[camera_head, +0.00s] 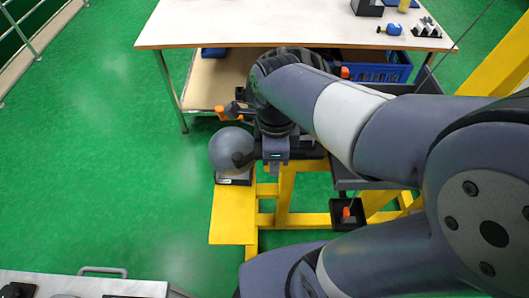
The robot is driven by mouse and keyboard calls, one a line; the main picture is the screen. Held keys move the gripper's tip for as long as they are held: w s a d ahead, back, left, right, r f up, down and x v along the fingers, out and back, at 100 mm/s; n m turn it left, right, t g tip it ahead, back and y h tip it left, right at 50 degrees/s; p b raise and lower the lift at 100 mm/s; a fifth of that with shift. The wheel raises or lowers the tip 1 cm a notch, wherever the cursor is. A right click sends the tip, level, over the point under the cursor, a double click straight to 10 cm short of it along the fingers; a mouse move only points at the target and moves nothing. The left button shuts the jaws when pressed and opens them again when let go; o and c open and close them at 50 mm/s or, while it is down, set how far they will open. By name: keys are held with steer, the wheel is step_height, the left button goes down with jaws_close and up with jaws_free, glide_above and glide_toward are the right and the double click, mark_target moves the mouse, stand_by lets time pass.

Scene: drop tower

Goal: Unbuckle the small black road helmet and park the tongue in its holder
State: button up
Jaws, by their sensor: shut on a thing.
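My gripper (262,157) is seen from above and behind, at the end of my arm, close to the right side of a smooth grey ball-shaped form (228,147). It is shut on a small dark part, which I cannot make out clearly. The grey form sits on a small base over a yellow plate. I cannot make out the black helmet as a whole; my arm covers much of this area. A small black box with an orange piece (347,212) stands to the lower right; I cannot tell whether it is the tongue holder.
A yellow frame (231,218) stands under the grey form. A pale table (210,25) lies behind, with small items at its right and a blue crate (382,70) below. A grey bench (85,284) is at the lower left. Green floor at left is clear.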

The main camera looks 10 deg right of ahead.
steer(key=shift+s+d, duration=0.15)
steer(key=shift+d, duration=0.1)
steer(key=shift+d+r+p, duration=1.2)
steer(key=shift+d+p, duration=0.85)
steer(key=shift+d, duration=8.55)
steer(key=w+d+r+p, duration=0.3)
steer(key=w+r+p, duration=0.5)
steer(key=w+p, duration=0.1)
steer(key=shift+w+d+r, duration=0.3)
steer(key=shift+w+d, duration=0.1)
steer(key=w+a+p, duration=0.2)
steer(key=w+a, duration=0.2)
steer(key=w, duration=0.1)
steer(key=shift+a+r, duration=0.25)
steer(key=shift+r, duration=0.2)
steer(key=shift+f, duration=0.2)
